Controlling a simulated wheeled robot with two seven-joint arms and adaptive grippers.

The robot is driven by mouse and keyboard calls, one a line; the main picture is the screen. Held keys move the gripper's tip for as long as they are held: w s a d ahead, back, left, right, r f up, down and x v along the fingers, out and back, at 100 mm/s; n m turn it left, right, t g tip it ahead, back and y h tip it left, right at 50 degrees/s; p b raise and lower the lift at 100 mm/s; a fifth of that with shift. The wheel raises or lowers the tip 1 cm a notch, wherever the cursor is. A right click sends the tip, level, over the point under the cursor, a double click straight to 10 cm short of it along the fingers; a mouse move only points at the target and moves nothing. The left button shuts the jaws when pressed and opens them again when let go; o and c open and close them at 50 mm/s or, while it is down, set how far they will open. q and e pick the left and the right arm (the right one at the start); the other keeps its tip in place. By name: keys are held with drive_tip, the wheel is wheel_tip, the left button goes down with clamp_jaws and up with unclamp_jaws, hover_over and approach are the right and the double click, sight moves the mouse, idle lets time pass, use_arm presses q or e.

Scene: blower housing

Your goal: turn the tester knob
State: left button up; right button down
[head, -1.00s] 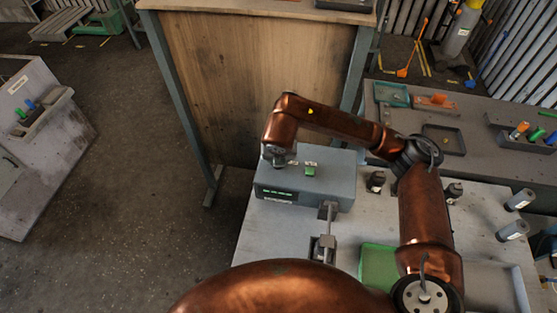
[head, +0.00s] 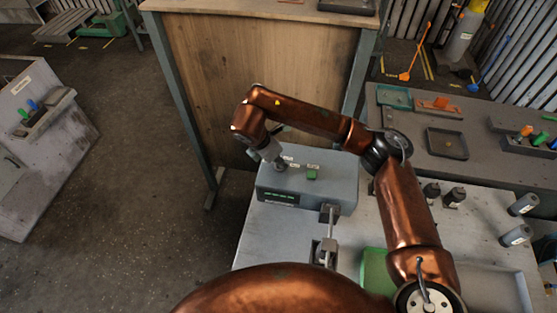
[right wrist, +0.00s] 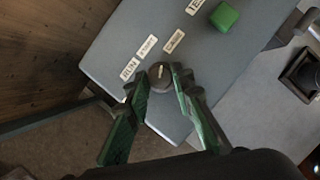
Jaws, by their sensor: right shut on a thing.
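The tester (head: 335,190) is a grey-blue box on the bench with small green lights on its front and a green button (head: 312,174) on top. Its round dark knob (right wrist: 159,82) has a pale pointer mark and sits near the box's edge, beside white labels, one reading RUN. My right gripper (right wrist: 160,72) is shut on the knob, one green-padded finger on each side. In the head view my right gripper (head: 279,163) is tilted over the tester's left end and hides the knob. My left gripper is not in view.
A metal fixture (head: 327,240) stands in front of the tester. Dark cylinders (head: 453,197) and grey ones (head: 515,235) stand to the right. A wooden panel (head: 260,80) rises behind the bench.

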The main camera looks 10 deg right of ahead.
drive_tip(key=shift+r+m+g, duration=0.1)
drive_tip(key=shift+m+g, duration=0.2)
drive_tip(key=shift+m, duration=0.4)
drive_tip(key=shift+w+p, duration=0.1)
drive_tip(key=shift+p, duration=0.2)
drive_tip(key=c, duration=1.7)
unclamp_jaws()
drive_tip(key=v, duration=1.2)
drive_tip(key=shift+a, duration=0.15)
